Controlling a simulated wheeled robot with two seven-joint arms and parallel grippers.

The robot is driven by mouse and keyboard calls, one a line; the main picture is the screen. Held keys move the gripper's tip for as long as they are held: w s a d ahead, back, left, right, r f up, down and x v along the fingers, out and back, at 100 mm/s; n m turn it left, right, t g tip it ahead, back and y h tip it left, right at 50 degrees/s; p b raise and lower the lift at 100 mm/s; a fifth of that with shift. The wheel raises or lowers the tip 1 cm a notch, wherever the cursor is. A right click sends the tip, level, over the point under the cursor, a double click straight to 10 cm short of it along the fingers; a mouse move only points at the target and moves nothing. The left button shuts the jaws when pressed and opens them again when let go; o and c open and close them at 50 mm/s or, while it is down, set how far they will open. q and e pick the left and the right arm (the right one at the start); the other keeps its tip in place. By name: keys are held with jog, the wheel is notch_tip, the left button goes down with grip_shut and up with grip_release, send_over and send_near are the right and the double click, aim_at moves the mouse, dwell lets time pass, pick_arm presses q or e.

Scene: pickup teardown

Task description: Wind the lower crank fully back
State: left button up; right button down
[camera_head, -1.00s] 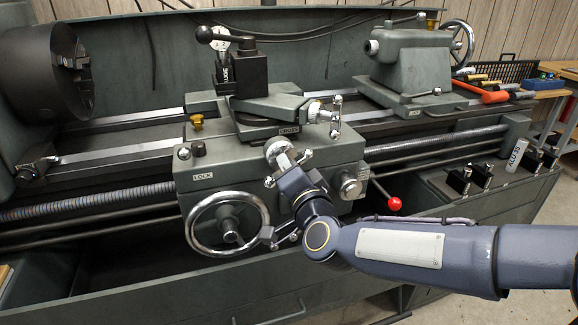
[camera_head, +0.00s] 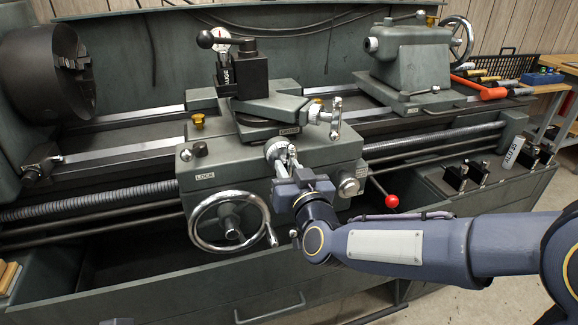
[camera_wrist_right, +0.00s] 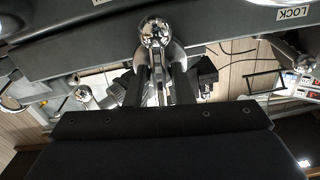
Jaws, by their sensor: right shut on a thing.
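The lower crank (camera_head: 275,150) is a chrome handle with ball ends on the front of the lathe carriage, below the cross label. My right gripper (camera_head: 289,168) is at it, shut on its handle. In the right wrist view, the two dark fingers (camera_wrist_right: 157,88) close around the chrome handle, and a chrome ball (camera_wrist_right: 155,32) shows just past their tips. The gripper hides part of the crank in the head view. The upper crank (camera_head: 335,118) stands apart, above and right. My left gripper is not in view.
The large handwheel (camera_head: 229,222) is close to the left of my right gripper. A red-knobbed lever (camera_head: 391,201) and a round knob (camera_head: 348,187) are to its right. The black-knobbed tool post (camera_head: 240,75) stands above. Floor shows at lower right.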

jog(key=shift+n, duration=0.7)
jog(key=c, duration=1.5)
grip_release()
jog(key=shift+s, duration=0.1)
jog(key=v, duration=0.7)
jog(key=shift+s+d+p, duration=0.1)
jog(key=shift+s+p, duration=0.2)
jog(key=shift+p, duration=0.1)
jog(key=shift+d, duration=0.1)
